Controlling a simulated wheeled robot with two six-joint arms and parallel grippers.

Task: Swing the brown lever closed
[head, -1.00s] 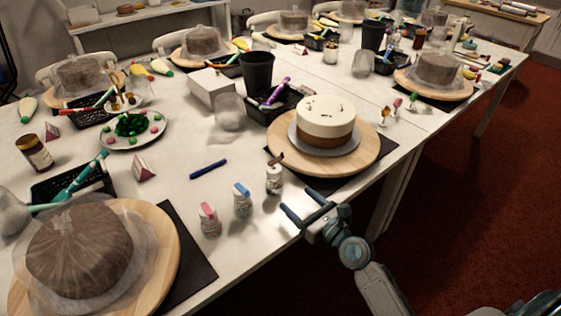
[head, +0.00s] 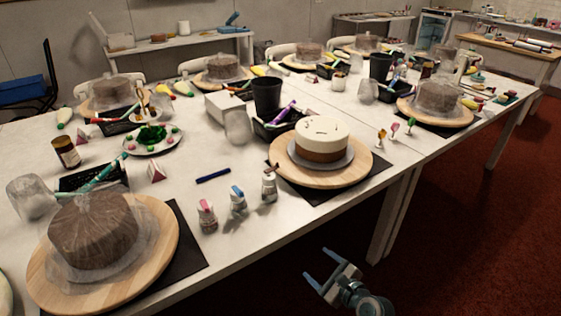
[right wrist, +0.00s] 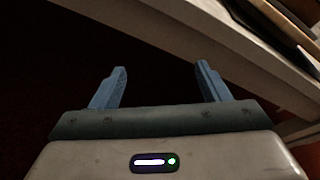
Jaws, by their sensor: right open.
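A small white bottle (head: 269,190) stands near the table's front edge, just left of the cake turntable. A brown lever (head: 271,170) shows at its top and seems to stick up at a slant; its exact angle is too small to tell. My right gripper (head: 316,266) is open and empty, below and to the right of the bottle in the head view, off the table's front edge. In the right wrist view its two blue fingers (right wrist: 161,70) are spread with nothing between them. My left gripper is not in view.
Two similar bottles, one with a pink top (head: 207,215) and one with a blue top (head: 238,199), stand to the left. A wooden turntable (head: 352,178) with a white-and-brown cake stands to the right. A blue pen (head: 213,175) lies behind.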

